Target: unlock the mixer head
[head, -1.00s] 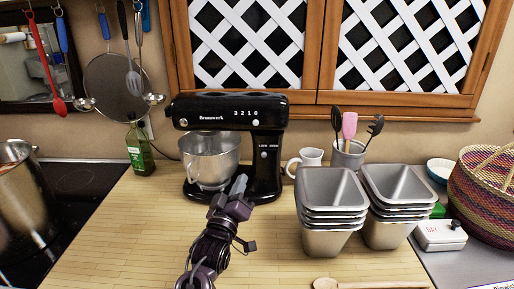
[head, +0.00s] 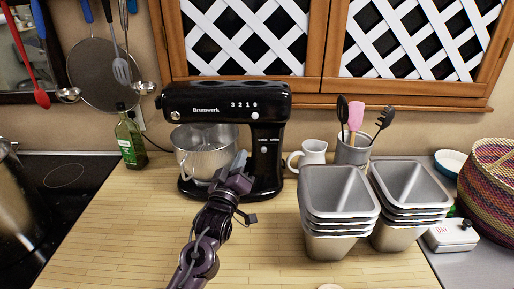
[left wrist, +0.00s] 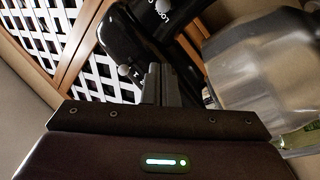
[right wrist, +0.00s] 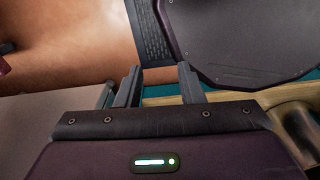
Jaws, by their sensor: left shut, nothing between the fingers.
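The black mixer (head: 225,101) stands at the back of the wooden counter, its head level over the steel bowl (head: 197,158). A small pale lock knob (head: 264,150) sits on its column under a lock/open label. In the left wrist view, a pale knob with lettering (left wrist: 164,6) shows on the black body. My left gripper (head: 239,161) is shut and empty, in front of the mixer between bowl and column; whether it touches is unclear. Its fingers (left wrist: 160,68) show in the left wrist view. My right gripper (right wrist: 159,68) is open and empty, away from the mixer.
Stacked metal tins (head: 336,215) stand to the right on the counter. A white jug (head: 312,153) and a utensil crock (head: 352,150) are behind them. A green bottle (head: 130,142) stands left of the mixer. The counter's front left is clear.

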